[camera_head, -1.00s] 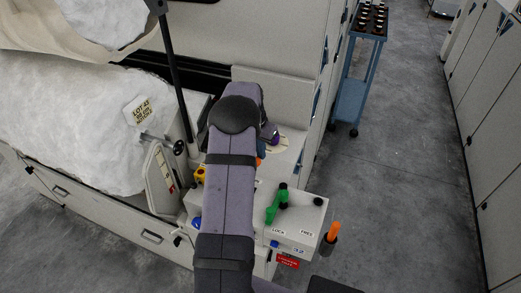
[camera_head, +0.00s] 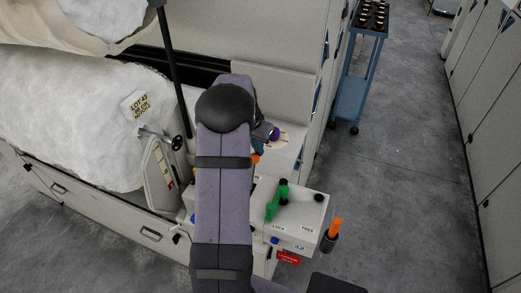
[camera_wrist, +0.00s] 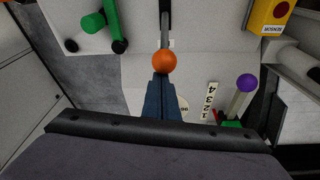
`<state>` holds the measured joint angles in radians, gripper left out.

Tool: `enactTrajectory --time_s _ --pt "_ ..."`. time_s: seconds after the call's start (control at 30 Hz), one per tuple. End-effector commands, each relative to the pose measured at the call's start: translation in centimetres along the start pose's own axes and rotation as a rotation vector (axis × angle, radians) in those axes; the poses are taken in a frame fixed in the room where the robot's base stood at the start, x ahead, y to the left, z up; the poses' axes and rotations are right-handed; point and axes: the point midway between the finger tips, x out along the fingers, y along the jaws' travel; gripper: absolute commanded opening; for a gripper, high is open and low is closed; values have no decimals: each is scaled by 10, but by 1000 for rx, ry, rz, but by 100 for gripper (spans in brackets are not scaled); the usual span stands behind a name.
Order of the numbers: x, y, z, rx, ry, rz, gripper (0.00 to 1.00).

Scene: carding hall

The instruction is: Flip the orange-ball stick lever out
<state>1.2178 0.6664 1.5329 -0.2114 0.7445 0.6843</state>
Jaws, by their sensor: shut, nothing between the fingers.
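The orange ball (camera_wrist: 165,61) of the stick lever shows in the wrist view, just beyond my fingertips. A grey bar (camera_wrist: 165,18) shows above the ball in that picture. My gripper (camera_wrist: 161,80) has its blue fingers closed together with nothing between them. The fingertips are very near the ball's lower side; I cannot tell whether they touch it. In the head view a bit of the orange ball (camera_head: 256,158) shows at the right edge of my arm, which hides most of the gripper and the lever.
A green lever (camera_head: 277,201) stands on the panel to the right. A purple ball (camera_wrist: 246,83) on a stick, a number strip (camera_wrist: 210,103) and a yellow box (camera_wrist: 268,16) are near the gripper. An orange handle (camera_head: 335,227) stands at the panel's right end. The floor (camera_head: 400,170) is clear.

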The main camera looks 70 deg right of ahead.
Motion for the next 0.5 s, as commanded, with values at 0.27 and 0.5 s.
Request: enactTrajectory --time_s 0.27,0.5 --pt "-12 5 26 1 20 -3 0" --pt "-28 13 62 -1 21 -4 0"
